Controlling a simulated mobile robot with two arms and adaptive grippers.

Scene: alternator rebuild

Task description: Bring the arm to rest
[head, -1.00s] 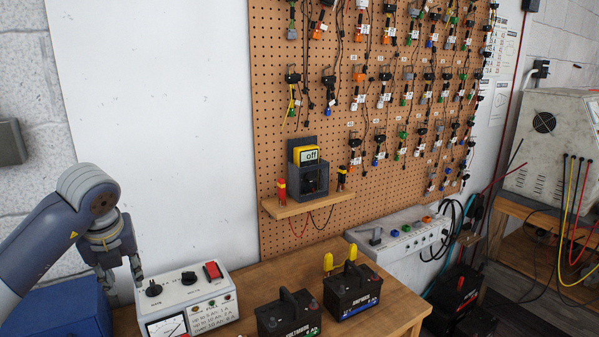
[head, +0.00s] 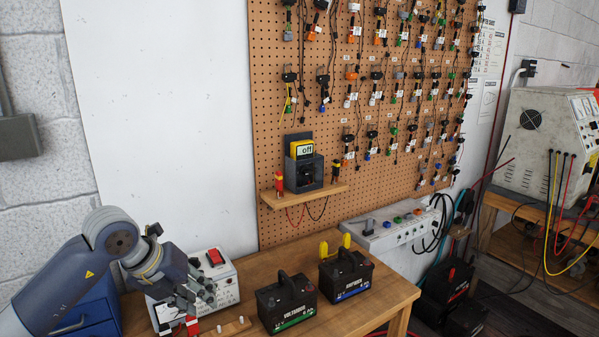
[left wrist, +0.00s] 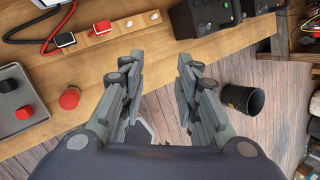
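My left arm comes in from the left in the head view. Its left gripper (head: 198,298) is in front of the white charger box (head: 222,268) and hides part of it. In the left wrist view the two fingers of the left gripper (left wrist: 160,85) stand wide apart with nothing between them. They are over the front of the wooden bench (left wrist: 150,50) and the floor. My right arm and gripper are in neither view.
Two black batteries (head: 286,303) (head: 346,274) stand on the bench right of the gripper. Red and black clamps (left wrist: 64,40) lie on a wooden strip beside a grey tray (left wrist: 20,100). A black bin (left wrist: 243,100) stands on the floor. A blue drawer box (head: 85,318) is at left.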

